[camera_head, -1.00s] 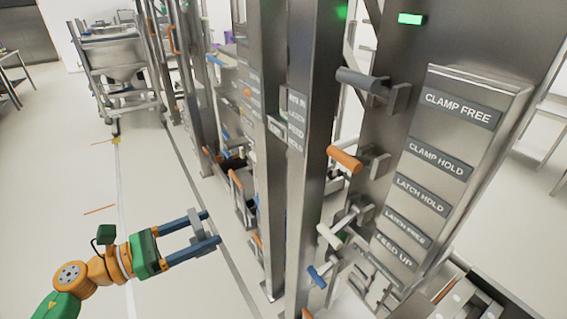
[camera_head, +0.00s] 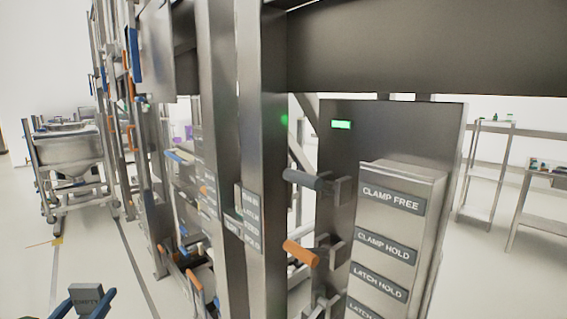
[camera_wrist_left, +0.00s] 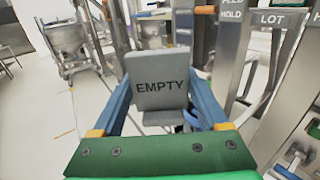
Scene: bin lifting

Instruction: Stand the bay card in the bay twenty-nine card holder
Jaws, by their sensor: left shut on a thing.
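A grey card reading "EMPTY" (camera_wrist_left: 160,88) stands between the two blue fingers of my left gripper (camera_wrist_left: 161,100) in the left wrist view. The fingers are shut on it. In the head view the same card (camera_head: 87,298) shows at the lower left edge, with my left gripper (camera_head: 92,305) around it, partly cut off by the frame. I cannot make out a card holder marked bay twenty-nine in either view. My right gripper is not in view.
A steel frame of tall posts (camera_head: 262,130) fills the middle. A panel with labels such as "CLAMP FREE" (camera_head: 391,198) stands right, beside grey and orange handles (camera_head: 300,253). A steel bin (camera_head: 68,158) stands at the far left. Floor is open at the left.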

